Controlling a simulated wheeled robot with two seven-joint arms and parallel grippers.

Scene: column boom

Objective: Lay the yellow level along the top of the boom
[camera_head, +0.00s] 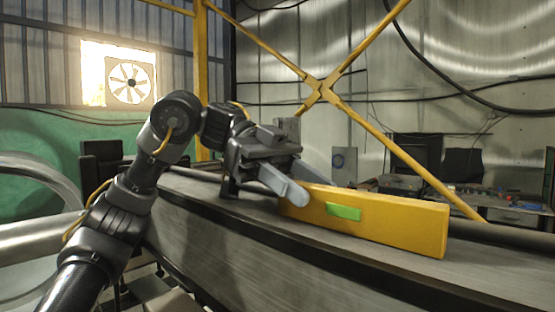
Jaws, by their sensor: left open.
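The yellow level (400,226) is a long yellow bar with a green window on its side. It lies lengthwise along the grey top of the boom (290,248), and appears to rest on it. My left gripper (300,182) is open at the left end of the level, its fingers close to that end. One finger overlaps the level's end in the picture, so I cannot tell whether it touches. My right gripper is not in view.
A curved metal pipe (35,240) stands at the left edge. A dark chair (100,160) is behind my left arm. Yellow cross braces (380,130) rise behind the boom. A cluttered workbench (490,200) stands at the back right.

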